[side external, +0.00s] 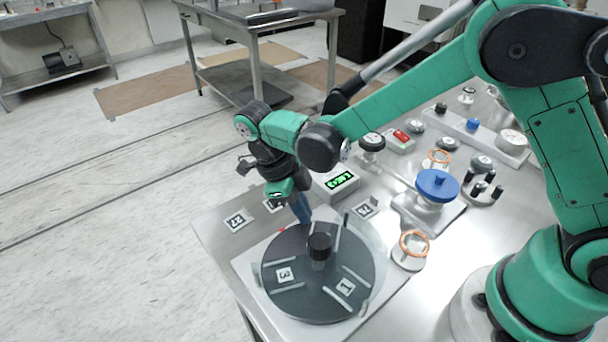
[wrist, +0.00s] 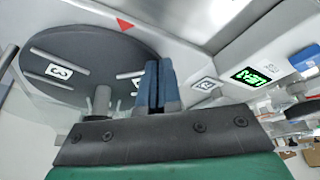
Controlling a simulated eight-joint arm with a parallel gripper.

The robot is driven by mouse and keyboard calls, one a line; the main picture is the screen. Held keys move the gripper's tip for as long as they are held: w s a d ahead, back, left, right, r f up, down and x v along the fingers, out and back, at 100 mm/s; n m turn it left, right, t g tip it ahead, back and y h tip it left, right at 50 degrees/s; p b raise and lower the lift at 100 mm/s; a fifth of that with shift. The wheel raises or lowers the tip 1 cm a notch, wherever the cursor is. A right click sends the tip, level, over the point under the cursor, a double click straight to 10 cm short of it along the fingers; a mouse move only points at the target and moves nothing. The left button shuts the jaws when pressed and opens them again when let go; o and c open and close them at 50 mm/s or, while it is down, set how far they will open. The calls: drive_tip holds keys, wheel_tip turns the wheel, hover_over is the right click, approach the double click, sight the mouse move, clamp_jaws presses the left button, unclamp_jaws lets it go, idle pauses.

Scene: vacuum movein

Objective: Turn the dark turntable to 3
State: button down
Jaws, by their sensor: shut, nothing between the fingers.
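A red triangle mark (wrist: 125,24) sits just outside the rim, apart from label 3. My gripper (side external: 305,218) has its blue fingers shut and empty, pointing down at the far rim. Contact with the disc is unclear.
A box with a green display (side external: 342,181) stands behind the turntable. A blue round knob (side external: 437,186), an orange ring wheel (side external: 413,243) and several other controls stand to the right. Printed tags lie flat around, one at the left (side external: 237,220). The table's left edge is close.

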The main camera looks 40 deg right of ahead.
sight(327, 223)
drive_tip(key=shift+s+d, duration=0.3)
drive_tip(key=shift+d, duration=0.2)
drive_tip(key=shift+s+d, duration=0.25)
drive_tip(key=shift+d, duration=0.2)
drive_tip(key=shift+s+d, duration=0.7)
drive_tip(key=shift+d, duration=0.05)
idle(0.9)
idle(0.3)
